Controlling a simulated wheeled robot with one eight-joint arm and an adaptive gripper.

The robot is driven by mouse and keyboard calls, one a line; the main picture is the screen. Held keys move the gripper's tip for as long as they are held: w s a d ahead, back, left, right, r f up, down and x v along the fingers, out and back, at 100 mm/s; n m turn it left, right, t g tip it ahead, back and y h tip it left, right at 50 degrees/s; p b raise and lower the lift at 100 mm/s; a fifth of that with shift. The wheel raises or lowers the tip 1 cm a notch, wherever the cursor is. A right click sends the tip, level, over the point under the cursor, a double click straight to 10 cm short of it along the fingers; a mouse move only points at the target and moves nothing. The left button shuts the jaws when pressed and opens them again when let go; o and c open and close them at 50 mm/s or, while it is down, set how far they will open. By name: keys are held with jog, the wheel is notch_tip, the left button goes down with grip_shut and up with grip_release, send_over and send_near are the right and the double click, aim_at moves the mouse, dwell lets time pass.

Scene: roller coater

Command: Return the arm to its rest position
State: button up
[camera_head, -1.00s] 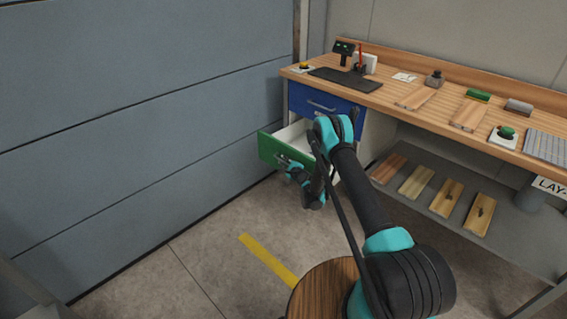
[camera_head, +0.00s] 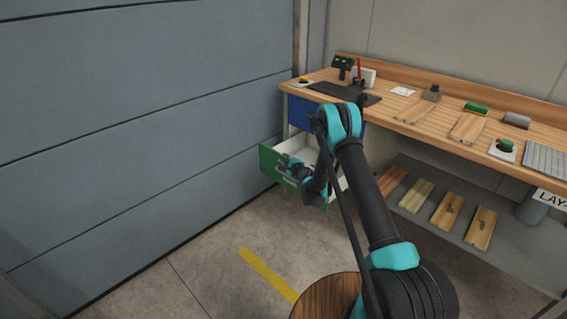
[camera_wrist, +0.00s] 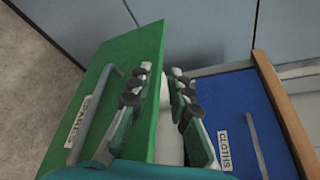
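In the head view my gripper (camera_head: 287,165) is over or close to the open green drawer (camera_head: 269,160); the exact gap cannot be told. My arm (camera_head: 367,200) is bent, with its elbow high in front of the bench and its forearm hanging down to the drawer. The drawer's pale inside is partly hidden by the fingers.
A blue drawer (camera_wrist: 232,100) labelled CLOTHS lies right of the fingers. The wooden workbench (camera_head: 395,112) holds several tools and boards. A lower shelf (camera_head: 420,225) carries several wooden pieces. A grey wall (camera_head: 130,130) stands left; floor between is clear.

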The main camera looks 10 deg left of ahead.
jog(key=s+d+r+n+g, duration=0.1)
jog(key=s+d+r+n, duration=0.2)
jog(key=r, duration=0.3)
jog(key=s+d+r+n+g, duration=0.1)
jog(key=s+d+r+n, duration=0.15)
jog(key=r, duration=0.35)
jog(key=s+d+r+n+g+h, duration=0.1)
jog(key=s+d+r+n+h, duration=0.15)
jog(key=s+d+r, duration=0.35)
jog(key=s+d+r+n+g+h, duration=0.1)
jog(key=s+d+r+n+g, duration=0.2)
jog(key=s, duration=0.5)
jog(key=s+d+f+n+g+h, duration=0.1)
jog(key=s+d, duration=0.4)
jog(key=s, duration=0.6)
jog(key=s+d+f+n+g+h, duration=0.1)
jog(key=s+d, duration=0.5)
jog(key=s, duration=0.6)
jog(key=s+d+f+n+g+h, duration=0.1)
jog(key=s+d+n, duration=0.4)
jog(key=s, duration=0.7)
jog(key=shift+d+f+h, duration=0.35)
jog(key=shift+d+h, duration=0.4)
jog(key=shift+h, duration=0.1)
jog(key=shift+w, duration=0.1)
